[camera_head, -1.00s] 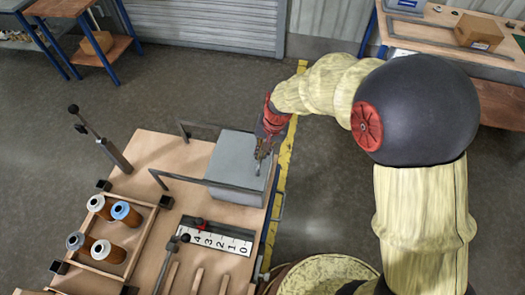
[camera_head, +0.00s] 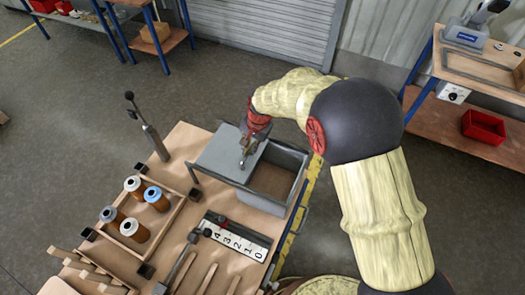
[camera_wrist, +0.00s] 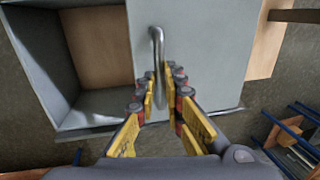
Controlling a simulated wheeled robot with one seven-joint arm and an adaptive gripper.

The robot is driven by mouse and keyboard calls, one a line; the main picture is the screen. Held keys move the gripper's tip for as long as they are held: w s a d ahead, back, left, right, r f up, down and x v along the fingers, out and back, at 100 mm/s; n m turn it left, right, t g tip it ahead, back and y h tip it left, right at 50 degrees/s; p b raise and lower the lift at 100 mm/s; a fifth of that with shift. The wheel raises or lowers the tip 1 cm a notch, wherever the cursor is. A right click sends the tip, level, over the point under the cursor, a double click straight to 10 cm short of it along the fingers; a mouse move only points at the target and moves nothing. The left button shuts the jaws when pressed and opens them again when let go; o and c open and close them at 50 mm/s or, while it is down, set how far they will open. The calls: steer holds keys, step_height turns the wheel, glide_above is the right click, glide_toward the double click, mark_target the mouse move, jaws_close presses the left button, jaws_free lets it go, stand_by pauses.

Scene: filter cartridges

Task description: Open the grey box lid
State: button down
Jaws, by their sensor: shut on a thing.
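The grey box (camera_head: 292,158) stands at the far right corner of the workbench and is partly open, its inside showing on the right. Its flat grey lid (camera_head: 215,152) lies shifted to the left, over the left part of the box and beyond it. My gripper (camera_head: 245,152) is over the lid's right part. In the wrist view my gripper (camera_wrist: 162,85) is shut on the lid's metal handle (camera_wrist: 156,36). The lid (camera_wrist: 205,50) fills the middle there, and the open box (camera_wrist: 98,100) shows to the left with a brown floor.
A wooden rack (camera_head: 172,222) with several filter cartridges (camera_head: 134,229) stands left of the box. A numbered strip (camera_head: 236,238) lies in front. An upright lever (camera_head: 147,128) stands at the bench's back left. The box's inside looks empty.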

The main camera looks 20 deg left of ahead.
steer(key=shift+w+a, duration=0.1)
steer(key=shift+a, duration=0.3)
steer(key=c, duration=1.9)
jaws_free()
step_height(320, 180, up, 12)
steer(key=d, duration=0.2)
steer(key=shift+d+f, duration=0.15)
steer(key=shift+d, duration=0.05)
